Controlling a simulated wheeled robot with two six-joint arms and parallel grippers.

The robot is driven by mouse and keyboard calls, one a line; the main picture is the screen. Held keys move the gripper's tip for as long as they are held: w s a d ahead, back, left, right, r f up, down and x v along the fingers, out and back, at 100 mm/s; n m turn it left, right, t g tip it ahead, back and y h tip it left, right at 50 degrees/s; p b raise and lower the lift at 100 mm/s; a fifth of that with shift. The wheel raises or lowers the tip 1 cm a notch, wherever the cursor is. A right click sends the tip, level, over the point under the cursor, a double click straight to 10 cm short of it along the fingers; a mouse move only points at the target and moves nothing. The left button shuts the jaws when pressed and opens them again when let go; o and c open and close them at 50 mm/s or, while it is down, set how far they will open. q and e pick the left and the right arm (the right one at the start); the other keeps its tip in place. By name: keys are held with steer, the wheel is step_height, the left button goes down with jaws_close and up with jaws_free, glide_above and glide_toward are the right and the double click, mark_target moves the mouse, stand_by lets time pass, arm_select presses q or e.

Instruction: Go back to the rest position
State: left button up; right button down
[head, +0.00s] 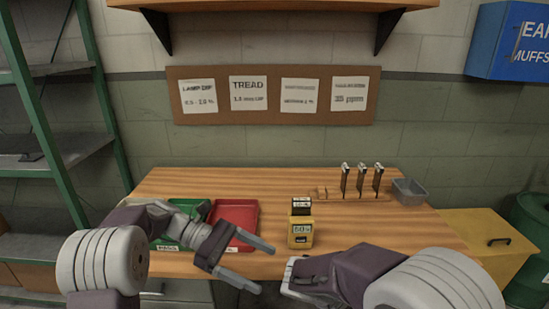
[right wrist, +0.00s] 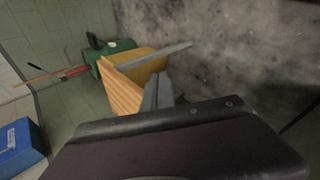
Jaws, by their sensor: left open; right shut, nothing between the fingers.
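My left gripper (head: 262,267) hangs in front of the table's front edge in the head view. Its two grey fingers are spread apart and nothing is between them. My right gripper (head: 290,272) is just to its right, low in front of the table, partly hidden by its own wrist. It is shut and empty. In the right wrist view, a dark part of my gripper fills the bottom.
A red tray (head: 236,214) and a green tray (head: 186,209) lie on the wooden table (head: 375,232), the green one partly behind my left arm. Several upright gauges (head: 361,180) and a grey bin (head: 409,191) stand at the back right. A yellow cabinet (head: 487,244) stands right; green shelving (head: 42,120) stands left.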

arm_select(q)
steer(key=s+a+f+m+y, duration=0.3)
steer(key=s+f+m+y, duration=0.2)
steer(key=s+f+y, duration=0.45)
arm_select(e)
steer(key=s+d+f+m+g+y, duration=0.3)
steer(key=s+f+m+y, duration=0.2)
steer(key=s, duration=0.4)
steer(key=a+f+y, duration=0.3)
steer(key=a, duration=0.3)
arm_select(q)
steer(key=s+a+f+m+t+y, duration=0.4)
steer(key=a+f+m, duration=0.45)
steer(key=a, duration=0.25)
step_height(320, 180, up, 20)
steer(key=w+p, duration=0.1)
steer(key=p, duration=1.9)
steer(key=shift+w+d+r+t, duration=0.15)
steer(key=shift+t, duration=0.25)
arm_select(e)
step_height(320, 180, up, 20)
steer(key=w+t, duration=0.1)
steer(key=shift+a+r+n+t+y, duration=0.25)
steer(key=shift+a+n+t+y, duration=0.05)
steer(key=shift+n+t+y, duration=0.1)
